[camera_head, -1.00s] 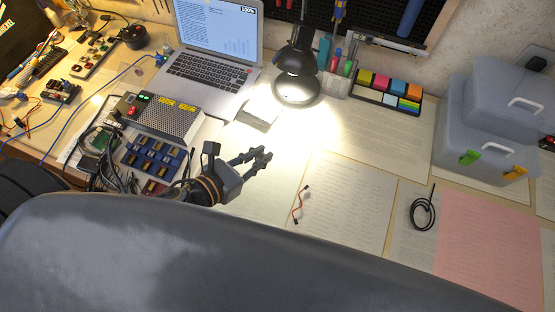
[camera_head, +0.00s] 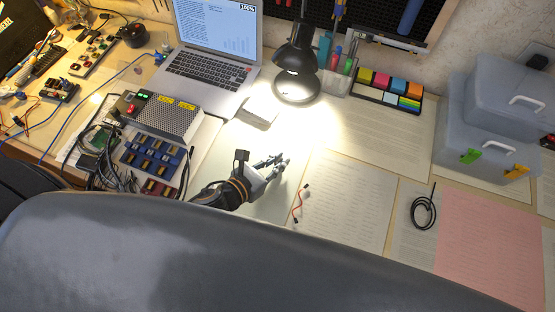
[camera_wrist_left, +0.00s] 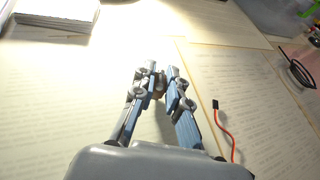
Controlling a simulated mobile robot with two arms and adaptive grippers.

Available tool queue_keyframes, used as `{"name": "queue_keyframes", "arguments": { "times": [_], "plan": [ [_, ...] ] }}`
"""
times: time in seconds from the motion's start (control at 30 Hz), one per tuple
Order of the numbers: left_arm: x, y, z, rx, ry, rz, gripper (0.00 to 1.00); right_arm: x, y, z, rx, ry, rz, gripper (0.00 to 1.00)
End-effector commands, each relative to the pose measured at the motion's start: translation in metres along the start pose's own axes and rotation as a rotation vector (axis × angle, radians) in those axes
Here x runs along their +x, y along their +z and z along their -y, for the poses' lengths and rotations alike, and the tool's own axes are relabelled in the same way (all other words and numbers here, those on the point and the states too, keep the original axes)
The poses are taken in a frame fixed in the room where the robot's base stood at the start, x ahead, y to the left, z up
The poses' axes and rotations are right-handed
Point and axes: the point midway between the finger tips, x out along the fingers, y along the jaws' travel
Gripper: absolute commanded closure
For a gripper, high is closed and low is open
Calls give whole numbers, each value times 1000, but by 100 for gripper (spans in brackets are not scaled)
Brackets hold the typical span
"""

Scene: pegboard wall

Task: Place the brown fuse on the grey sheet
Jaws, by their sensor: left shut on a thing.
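My left gripper (camera_head: 279,161) is shut on a small brown fuse (camera_wrist_left: 160,82), which shows between the fingertips in the left wrist view; the fingers hide most of it. In the head view the fuse is too small to make out. The gripper is over a pale greyish sheet (camera_head: 232,165) on the desk, in front of the lamp. I cannot tell its height above the sheet, or whether the fuse touches it. My right gripper is not in view.
A blue fuse holder (camera_head: 152,155) and a grey power unit (camera_head: 180,121) stand left. A lamp (camera_head: 297,85) and a small white block (camera_head: 259,110) are behind the gripper. A red wire (camera_head: 298,203) lies right, on paper. A pink sheet (camera_head: 490,240) and black cable (camera_head: 423,212) lie farther right.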

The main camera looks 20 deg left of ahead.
Motion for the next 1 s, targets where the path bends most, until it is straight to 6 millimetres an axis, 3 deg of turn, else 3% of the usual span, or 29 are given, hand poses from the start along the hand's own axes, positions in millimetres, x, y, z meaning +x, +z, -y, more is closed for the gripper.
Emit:
{"name": "queue_keyframes", "arguments": {
  "times": [0.07, 0.1, 0.2, 0.63, 1.0],
  "plan": [
    [1, -3, 0, 0, 0, -1, 100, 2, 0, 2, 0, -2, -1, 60],
    [1, -3, 0, 0, 0, -1, 84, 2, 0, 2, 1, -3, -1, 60],
    [1, -2, 0, 0, 0, 0, 64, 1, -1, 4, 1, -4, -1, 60],
    [-6, -1, 0, 0, 0, -2, 64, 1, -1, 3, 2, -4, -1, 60],
    [-69, -3, 0, -1, 0, -4, 64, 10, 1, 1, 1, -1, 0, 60]
  ]
}}
